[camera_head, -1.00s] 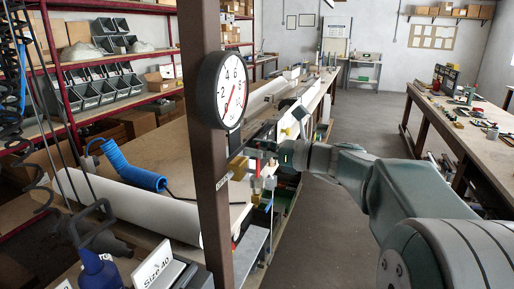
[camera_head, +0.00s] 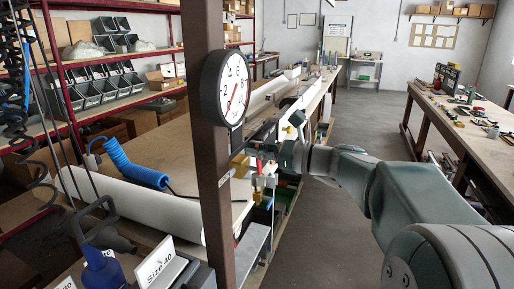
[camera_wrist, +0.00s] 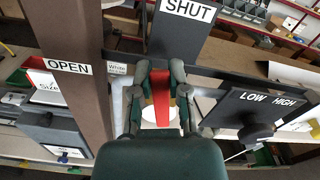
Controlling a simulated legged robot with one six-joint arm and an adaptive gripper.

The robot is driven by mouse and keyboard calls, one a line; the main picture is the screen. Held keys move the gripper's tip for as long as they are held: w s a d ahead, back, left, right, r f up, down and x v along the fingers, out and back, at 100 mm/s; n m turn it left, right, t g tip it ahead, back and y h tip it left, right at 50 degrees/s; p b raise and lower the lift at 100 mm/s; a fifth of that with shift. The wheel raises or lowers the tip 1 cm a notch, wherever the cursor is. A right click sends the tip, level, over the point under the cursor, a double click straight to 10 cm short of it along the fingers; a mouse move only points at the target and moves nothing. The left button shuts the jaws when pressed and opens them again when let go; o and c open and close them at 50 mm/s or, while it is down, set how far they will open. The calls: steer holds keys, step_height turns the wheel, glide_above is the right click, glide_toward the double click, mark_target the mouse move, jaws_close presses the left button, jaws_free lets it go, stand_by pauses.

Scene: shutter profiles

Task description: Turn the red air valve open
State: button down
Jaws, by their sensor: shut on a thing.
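The red valve handle (camera_wrist: 162,104) stands between my gripper's fingers in the wrist view, pointing up towards the SHUT sign (camera_wrist: 188,12). My gripper (camera_wrist: 160,72) is shut on it, with one finger on each side. The OPEN sign (camera_wrist: 68,66) is to the left, on the dark brown post. In the head view my gripper (camera_head: 268,150) is just right of the post (camera_head: 214,190), by a yellow fitting (camera_head: 240,165). The red handle cannot be made out clearly there. The round pressure gauge (camera_head: 225,86) is on the post above the gripper.
A dark box marked LOW and HIGH with a black knob (camera_wrist: 256,134) is close to my gripper's right. A long workbench (camera_head: 165,140) with a blue coiled hose (camera_head: 137,165) is behind the post. The aisle floor (camera_head: 370,120) is clear on the right.

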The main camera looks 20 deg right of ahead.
steer(key=s+a+f+n, duration=0.2)
steer(key=s+f+n, duration=0.2)
steer(key=n, duration=1.1)
steer(key=shift+a+f, duration=0.4)
steer(key=shift+f, duration=0.95)
steer(key=c, duration=0.6)
jaws_free()
